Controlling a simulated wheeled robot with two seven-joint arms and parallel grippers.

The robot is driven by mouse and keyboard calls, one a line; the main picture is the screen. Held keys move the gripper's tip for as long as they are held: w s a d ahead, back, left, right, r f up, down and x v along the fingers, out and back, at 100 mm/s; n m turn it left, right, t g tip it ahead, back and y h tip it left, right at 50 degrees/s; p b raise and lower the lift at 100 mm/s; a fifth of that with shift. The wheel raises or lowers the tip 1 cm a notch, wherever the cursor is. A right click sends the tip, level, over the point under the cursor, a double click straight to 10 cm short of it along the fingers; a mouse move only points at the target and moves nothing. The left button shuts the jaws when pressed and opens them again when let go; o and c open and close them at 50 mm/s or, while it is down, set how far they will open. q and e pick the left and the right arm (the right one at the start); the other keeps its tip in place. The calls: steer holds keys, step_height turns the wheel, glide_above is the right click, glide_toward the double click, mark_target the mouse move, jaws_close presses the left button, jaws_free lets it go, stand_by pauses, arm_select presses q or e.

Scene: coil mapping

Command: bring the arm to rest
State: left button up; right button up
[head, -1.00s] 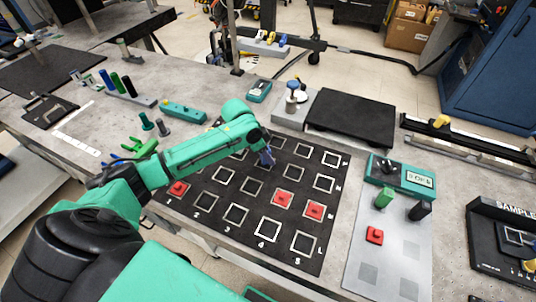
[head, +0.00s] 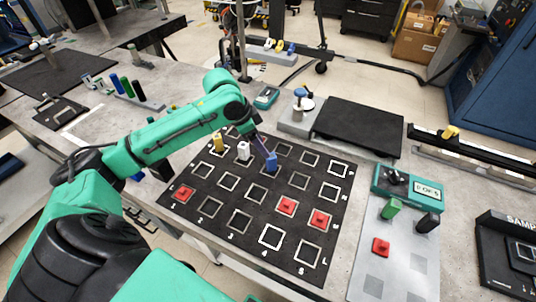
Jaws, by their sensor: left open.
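My left arm comes in from the left, and its open gripper (head: 262,146) points down over the black grid board (head: 205,235). A blue piece (head: 271,162) stands on the board just below the fingers; I cannot tell whether they touch it. A white piece (head: 243,151) and a yellow piece (head: 218,142) stand left of it on the board. Red pieces lie in squares at the left (head: 183,193) and towards the right (head: 287,206). My right gripper is out of view.
A grey plate (head: 400,275) at the right bears a red piece (head: 381,246), a green cylinder (head: 391,208) and a black one (head: 428,222). A teal meter (head: 408,186) sits behind them. A scale with a black slab (head: 357,125) stands behind the board.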

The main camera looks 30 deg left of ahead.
arm_select(q)
steer(key=shift+s+a+r, duration=0.1)
steer(key=shift+r, duration=0.3)
